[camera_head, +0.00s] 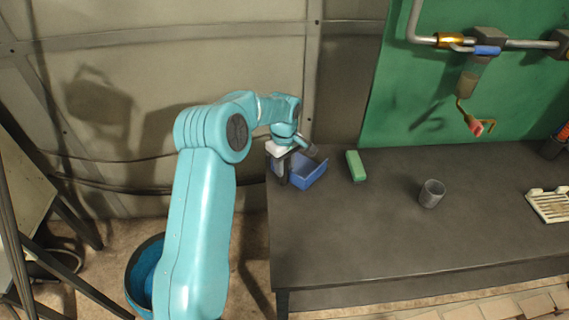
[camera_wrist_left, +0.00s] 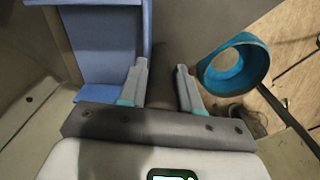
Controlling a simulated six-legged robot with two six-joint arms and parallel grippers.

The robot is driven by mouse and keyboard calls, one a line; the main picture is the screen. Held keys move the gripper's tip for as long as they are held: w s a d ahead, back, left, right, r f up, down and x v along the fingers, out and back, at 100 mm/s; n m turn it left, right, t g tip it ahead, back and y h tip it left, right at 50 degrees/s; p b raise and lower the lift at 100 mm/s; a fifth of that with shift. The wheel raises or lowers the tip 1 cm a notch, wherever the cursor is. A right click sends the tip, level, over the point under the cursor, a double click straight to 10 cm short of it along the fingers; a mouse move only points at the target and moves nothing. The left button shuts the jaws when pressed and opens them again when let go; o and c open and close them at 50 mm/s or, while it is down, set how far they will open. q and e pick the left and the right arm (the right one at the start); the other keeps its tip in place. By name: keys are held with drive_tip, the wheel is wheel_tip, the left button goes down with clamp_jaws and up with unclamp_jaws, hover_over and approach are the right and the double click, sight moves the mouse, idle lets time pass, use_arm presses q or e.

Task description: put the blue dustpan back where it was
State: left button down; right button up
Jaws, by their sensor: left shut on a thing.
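The blue dustpan (camera_head: 310,174) is at the left end of the dark table, close to the back wall. It also fills the upper left of the left wrist view (camera_wrist_left: 105,45), beside and behind one finger. My left gripper (camera_head: 290,166) points down at the dustpan's left side and is shut on it, with its fingers some way apart. In the left wrist view the gripper (camera_wrist_left: 163,88) shows one finger over the dustpan's edge; the exact grip is hard to see. My right gripper is not in view.
A green block (camera_head: 356,166), a grey cup (camera_head: 431,194) and a cream rack (camera_head: 550,205) stand on the dark table (camera_head: 360,240). A blue-rimmed bin (camera_head: 136,268) is on the floor at left. Pipes (camera_head: 480,43) run along the green panel. The table's front middle is clear.

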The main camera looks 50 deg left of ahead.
use_arm(q)
drive_tip(key=shift+d, duration=0.1)
drive_tip(key=c, duration=1.2)
unclamp_jaws()
drive_tip(key=shift+f, duration=0.1)
drive_tip(key=o, duration=0.4)
wheel_tip(320, 180, up, 12)
drive_tip(key=shift+r+b, duration=0.2)
drive_tip(key=shift+b, duration=0.4)
drive_tip(key=shift+s, duration=0.1)
